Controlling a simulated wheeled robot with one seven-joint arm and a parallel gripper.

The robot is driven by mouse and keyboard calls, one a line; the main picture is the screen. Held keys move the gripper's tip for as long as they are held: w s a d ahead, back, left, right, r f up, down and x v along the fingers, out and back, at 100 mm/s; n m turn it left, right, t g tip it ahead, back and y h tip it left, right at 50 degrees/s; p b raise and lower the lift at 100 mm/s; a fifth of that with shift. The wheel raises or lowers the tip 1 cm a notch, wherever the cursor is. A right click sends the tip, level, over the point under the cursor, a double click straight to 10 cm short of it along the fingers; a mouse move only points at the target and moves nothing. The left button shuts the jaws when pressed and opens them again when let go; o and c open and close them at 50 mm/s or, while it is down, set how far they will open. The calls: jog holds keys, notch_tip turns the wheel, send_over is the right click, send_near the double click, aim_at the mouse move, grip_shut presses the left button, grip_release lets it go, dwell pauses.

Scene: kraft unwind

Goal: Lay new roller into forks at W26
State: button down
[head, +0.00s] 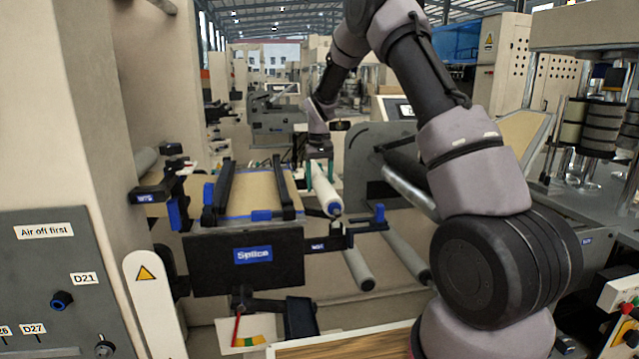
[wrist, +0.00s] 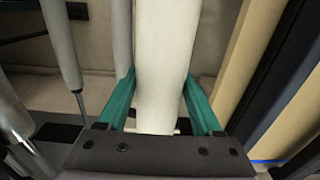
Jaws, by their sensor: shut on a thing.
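The new roller (head: 327,190) is white with a blue end. My gripper (head: 320,172) is shut on it from above, right of the splice table. In the wrist view the white roller (wrist: 160,50) runs lengthwise between my gripper's teal fingers (wrist: 160,100). A black bracket with blue uprights (head: 367,227) stands just in front of the roller's near end. In the head view the roller's near end appears above this bracket; I cannot tell whether they touch. The bracket has a small blue label whose text I cannot read surely. The roller's far end is hidden behind my gripper.
The splice table (head: 255,192), with black bars and a blue "Splice" sign (head: 253,254), is close on the left. Grey rollers (head: 358,268) lie lower, and another roller (head: 410,190) is to the right. A machine side plate (head: 365,150) stands behind.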

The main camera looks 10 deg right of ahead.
jog(key=shift+f, duration=0.15)
jog(key=shift+f, duration=1.5)
jog(key=shift+f, duration=0.3)
dwell(0.4)
grip_release()
notch_tip(320, 180, up, 11)
jog(key=shift+f, duration=0.2)
jog(key=s+d+r+m+t+y, duration=0.1)
jog(key=s+d+r+m+t, duration=0.2)
jog(key=s+r, duration=1.3)
jog(key=s+d+r+t, duration=0.1)
jog(key=s+t, duration=0.1)
jog(key=s, duration=0.8)
jog(key=s+d+r+m+t+y, duration=0.1)
jog(key=s+t, duration=0.1)
jog(key=s, duration=0.9)
jog(key=shift+d+r, duration=0.4)
